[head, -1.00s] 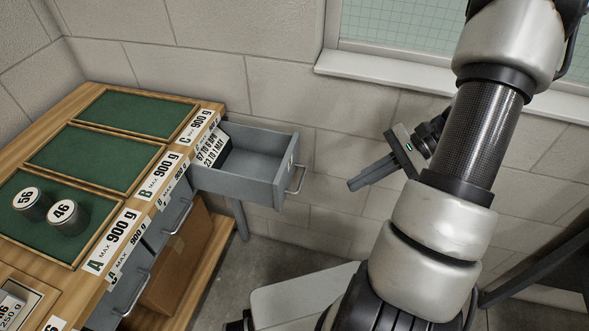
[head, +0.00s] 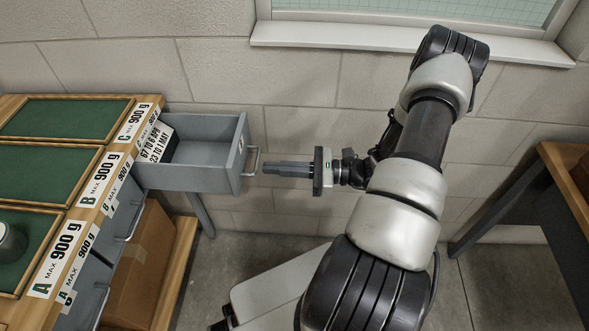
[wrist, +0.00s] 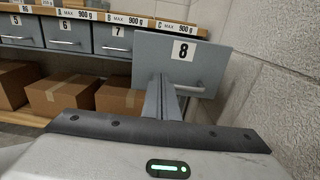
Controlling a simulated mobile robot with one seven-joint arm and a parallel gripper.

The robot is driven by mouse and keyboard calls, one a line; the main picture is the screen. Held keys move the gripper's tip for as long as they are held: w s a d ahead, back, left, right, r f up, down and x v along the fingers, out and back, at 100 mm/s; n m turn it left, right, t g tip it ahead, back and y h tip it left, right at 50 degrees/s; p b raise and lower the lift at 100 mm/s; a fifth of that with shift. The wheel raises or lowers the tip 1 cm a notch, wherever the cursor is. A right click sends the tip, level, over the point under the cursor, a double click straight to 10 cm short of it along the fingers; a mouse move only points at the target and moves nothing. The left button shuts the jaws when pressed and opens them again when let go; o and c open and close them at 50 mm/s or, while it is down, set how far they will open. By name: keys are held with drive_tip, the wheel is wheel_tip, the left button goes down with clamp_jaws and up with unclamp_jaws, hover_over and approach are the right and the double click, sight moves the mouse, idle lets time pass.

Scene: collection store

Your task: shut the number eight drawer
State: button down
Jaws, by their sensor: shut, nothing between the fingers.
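The number eight drawer (head: 205,180) is a grey drawer pulled out from the far end of the wooden bench in the head view. A box with a printed label (head: 159,143) lies in its inner end. The wrist view shows its front panel, marked 8 (wrist: 212,58), and its bar handle. My gripper (head: 266,167) is shut and empty. Its fingers point at the drawer front, with the tips close to the handle (head: 251,161). I cannot tell whether they touch it.
The bench holds green-lined trays (head: 75,117) labelled A, B and C. Closed drawers 5, 6 and 7 (wrist: 117,43) sit beside the open one. Cardboard boxes (wrist: 60,96) stand below. A wall is close beyond the drawer, and another table (head: 563,175) stands at the right.

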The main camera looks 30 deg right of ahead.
sight(158, 161)
drive_tip(key=x, duration=0.5)
drive_tip(key=shift+w+a+b, duration=0.15)
drive_tip(key=shift+a+b, duration=0.15)
drive_tip(key=shift+b, duration=0.05)
drive_tip(key=x, duration=2.6)
drive_tip(key=shift+w+a, duration=0.1)
drive_tip(key=shift+a, duration=0.05)
drive_tip(key=shift+w+a+r, duration=0.1)
drive_tip(key=shift+a, duration=0.05)
drive_tip(key=shift+r, duration=0.1)
